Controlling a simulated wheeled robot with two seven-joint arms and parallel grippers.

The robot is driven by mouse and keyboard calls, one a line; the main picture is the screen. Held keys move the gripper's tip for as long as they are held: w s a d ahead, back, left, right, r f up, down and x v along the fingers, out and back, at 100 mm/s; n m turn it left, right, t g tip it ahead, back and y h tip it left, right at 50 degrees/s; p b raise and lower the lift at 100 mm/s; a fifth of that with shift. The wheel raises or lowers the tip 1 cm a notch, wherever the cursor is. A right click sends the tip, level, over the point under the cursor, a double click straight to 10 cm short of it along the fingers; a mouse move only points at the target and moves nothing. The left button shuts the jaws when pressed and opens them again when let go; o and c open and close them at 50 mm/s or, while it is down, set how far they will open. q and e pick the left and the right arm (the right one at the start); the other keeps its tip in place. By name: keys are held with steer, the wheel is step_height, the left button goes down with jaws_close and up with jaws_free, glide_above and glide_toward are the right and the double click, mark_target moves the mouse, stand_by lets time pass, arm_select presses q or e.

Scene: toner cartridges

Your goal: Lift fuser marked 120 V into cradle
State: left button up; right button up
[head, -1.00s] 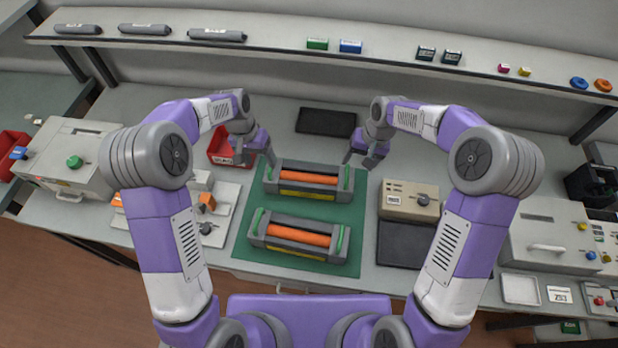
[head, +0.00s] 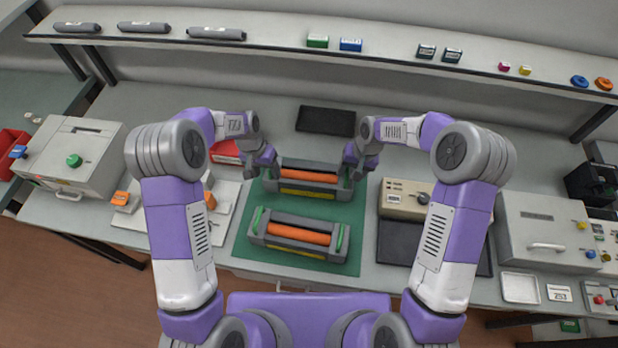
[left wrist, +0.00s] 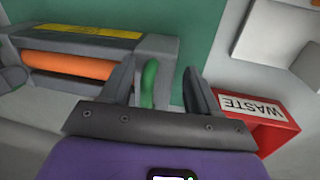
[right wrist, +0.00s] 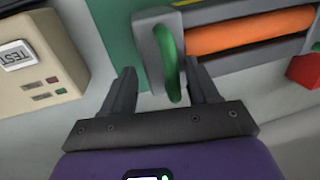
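Two grey fusers with orange rollers, green end handles and yellow labels lie on the green mat: the far fuser (head: 308,177) and the near fuser (head: 299,236). Their voltage markings are too small to read. My left gripper (head: 264,168) is open at the left end of the far fuser, with the green handle (left wrist: 149,84) between its fingers. My right gripper (head: 359,170) is open at the right end, with the other green handle (right wrist: 169,62) between its fingers. Neither gripper is closed on a handle. I cannot tell for certain which object is the cradle.
A pale plate (head: 226,217) with orange blocks lies left of the green mat (head: 240,248). A red WASTE bin (left wrist: 270,132) stands behind the left gripper. A beige TEST box (head: 405,200) and a dark pad (head: 396,247) are right. A black tray (head: 325,121) lies behind.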

arm_select(q)
steer(key=shift+a, duration=0.1)
jaws_close()
arm_select(e)
jaws_close()
steer(key=shift+d, duration=0.1)
arm_select(q)
steer(key=shift+r, duration=0.1)
arm_select(e)
steer(key=shift+r, duration=0.1)
